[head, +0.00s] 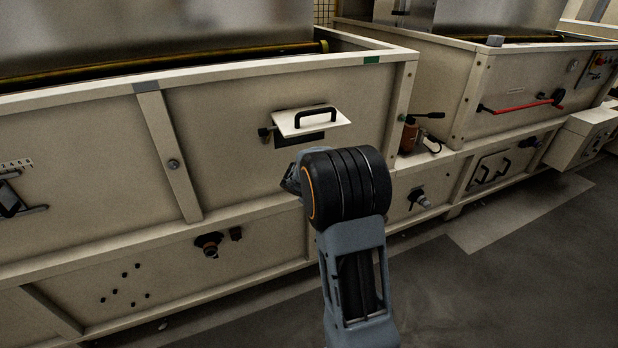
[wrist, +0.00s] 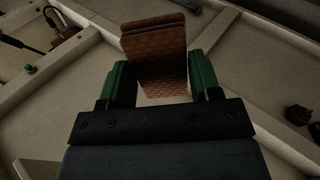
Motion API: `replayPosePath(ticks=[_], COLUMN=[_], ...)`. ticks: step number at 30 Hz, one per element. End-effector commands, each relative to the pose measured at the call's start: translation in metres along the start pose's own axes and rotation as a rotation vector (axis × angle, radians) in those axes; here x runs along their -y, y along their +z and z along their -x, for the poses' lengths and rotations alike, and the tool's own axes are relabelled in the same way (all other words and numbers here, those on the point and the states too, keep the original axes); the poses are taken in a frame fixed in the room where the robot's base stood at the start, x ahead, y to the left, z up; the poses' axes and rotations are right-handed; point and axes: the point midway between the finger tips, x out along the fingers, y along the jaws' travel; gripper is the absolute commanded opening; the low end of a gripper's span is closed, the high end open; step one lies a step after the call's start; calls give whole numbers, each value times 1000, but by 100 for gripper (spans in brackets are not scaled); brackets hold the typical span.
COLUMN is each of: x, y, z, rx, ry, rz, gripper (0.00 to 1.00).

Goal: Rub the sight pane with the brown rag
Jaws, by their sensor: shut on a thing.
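My gripper (wrist: 160,70) is shut on the brown rag (wrist: 155,48), a folded, patterned pad between its two green fingers in the wrist view. In the head view my wrist hides the rag and most of the gripper, in front of the near hopper's panel. A white flap (head: 332,128) with a black handle sticks out from that panel, just above my wrist. A dark rectangle (head: 300,140) shows under the flap; I cannot tell whether it is the sight pane. I cannot see whether the rag touches anything.
The cream near hopper (head: 235,120) fills the left and middle. A brown bottle-like item (head: 409,138) stands on the ledge to the right, by a black lever. The far hopper (head: 520,85) has a red handle (head: 520,106). The floor (head: 520,285) at lower right is clear.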

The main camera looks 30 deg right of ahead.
Motion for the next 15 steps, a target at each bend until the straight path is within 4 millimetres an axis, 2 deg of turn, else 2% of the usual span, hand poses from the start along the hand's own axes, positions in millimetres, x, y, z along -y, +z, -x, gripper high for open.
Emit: replayPosePath(ticks=[1,5,9,15], x=[-3,-39,-68,-87], y=[4,12,20,23], z=[-25,-38,-34,-15], rx=[-45,-196,-388,-605], ry=[47,172,296,404], rz=[42,197,356,491], gripper=[31,31,31,31])
